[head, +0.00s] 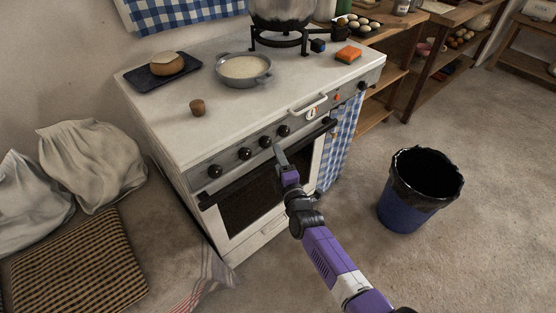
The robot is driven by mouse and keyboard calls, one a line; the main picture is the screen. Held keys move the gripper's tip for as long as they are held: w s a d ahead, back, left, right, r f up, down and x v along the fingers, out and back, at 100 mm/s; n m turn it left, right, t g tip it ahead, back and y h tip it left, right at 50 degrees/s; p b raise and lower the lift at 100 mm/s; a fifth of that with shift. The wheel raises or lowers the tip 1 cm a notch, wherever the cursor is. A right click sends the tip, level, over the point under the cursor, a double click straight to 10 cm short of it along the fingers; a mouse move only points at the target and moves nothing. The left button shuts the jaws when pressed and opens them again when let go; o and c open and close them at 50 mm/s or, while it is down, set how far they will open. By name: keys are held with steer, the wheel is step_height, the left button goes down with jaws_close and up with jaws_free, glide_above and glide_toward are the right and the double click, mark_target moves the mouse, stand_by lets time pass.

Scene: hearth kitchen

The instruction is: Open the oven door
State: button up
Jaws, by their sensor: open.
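The white oven stands against the wall in the head view. Its oven door (240,237) has a dark glass window (250,198) and looks closed. A dark bar handle (230,183) runs along the door's top edge, below a row of black knobs. My gripper (279,150) is in front of the door at the middle of the handle, just under the knobs. It is open. The gripper and wrist hide part of the handle and window, and I cannot tell whether the fingers are around the bar or touching it.
A blue bin with a black liner (420,188) stands on the floor to the right. A checked cloth (340,143) hangs at the oven's right end. Sacks (92,165) and a woven cushion (77,265) lie at left. The floor before the oven is mostly clear.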

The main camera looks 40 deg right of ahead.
steer(key=shift+w, duration=0.1)
jaws_close()
stand_by(1.4)
